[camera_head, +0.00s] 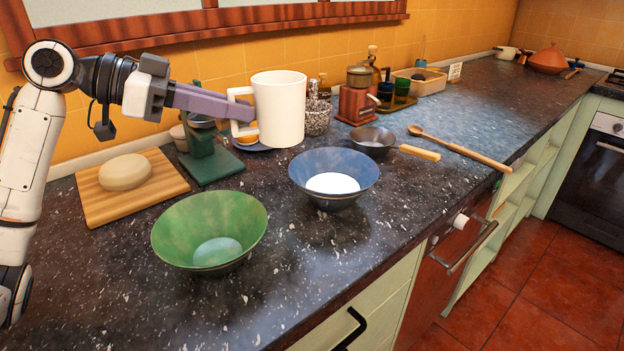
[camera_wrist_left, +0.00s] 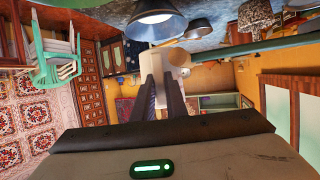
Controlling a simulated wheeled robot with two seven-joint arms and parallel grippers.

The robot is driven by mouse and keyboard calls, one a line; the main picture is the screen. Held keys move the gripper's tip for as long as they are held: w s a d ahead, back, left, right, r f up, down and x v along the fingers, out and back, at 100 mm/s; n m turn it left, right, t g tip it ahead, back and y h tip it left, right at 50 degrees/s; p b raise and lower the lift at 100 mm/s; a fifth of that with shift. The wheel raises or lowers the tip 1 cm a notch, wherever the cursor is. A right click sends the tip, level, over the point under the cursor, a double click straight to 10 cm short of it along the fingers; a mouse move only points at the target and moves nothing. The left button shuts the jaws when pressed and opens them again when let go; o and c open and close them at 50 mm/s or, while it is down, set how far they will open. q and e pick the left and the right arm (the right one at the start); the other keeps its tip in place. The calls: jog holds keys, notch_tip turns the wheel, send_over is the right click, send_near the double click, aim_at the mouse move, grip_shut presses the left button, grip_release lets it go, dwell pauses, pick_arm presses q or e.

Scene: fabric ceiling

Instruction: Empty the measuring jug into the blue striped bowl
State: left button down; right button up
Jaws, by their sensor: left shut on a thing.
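The white measuring jug (camera_head: 280,110) is upright in the air, behind and a little left of the blue bowl (camera_head: 312,171). My left gripper (camera_head: 238,110) is shut on the jug's handle, on its left side. What is inside the jug is hidden. The blue bowl stands upright on the counter, with a white patch at its bottom; I cannot make out stripes. In the left wrist view the jug (camera_wrist_left: 179,57) shows beyond the fingers. My right gripper is not in view.
A green bowl (camera_head: 185,228) stands front left of the blue one. A small dark pan (camera_head: 372,137) and a wooden spoon (camera_head: 458,149) lie to the right. A board with a bun (camera_head: 125,172), a green stand (camera_head: 211,160) and a grinder (camera_head: 357,98) stand behind.

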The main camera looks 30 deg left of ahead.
aim_at(244, 88)
pick_arm(q)
jog(key=shift+r, duration=0.3)
notch_tip(244, 88, up, 4)
jog(key=p, duration=0.3)
jog(key=shift+a+f+p, duration=0.1)
jog(key=shift+f+p, duration=0.05)
jog(key=shift+p, duration=0.2)
jog(key=shift+f, duration=0.1)
jog(key=shift+s, duration=0.1)
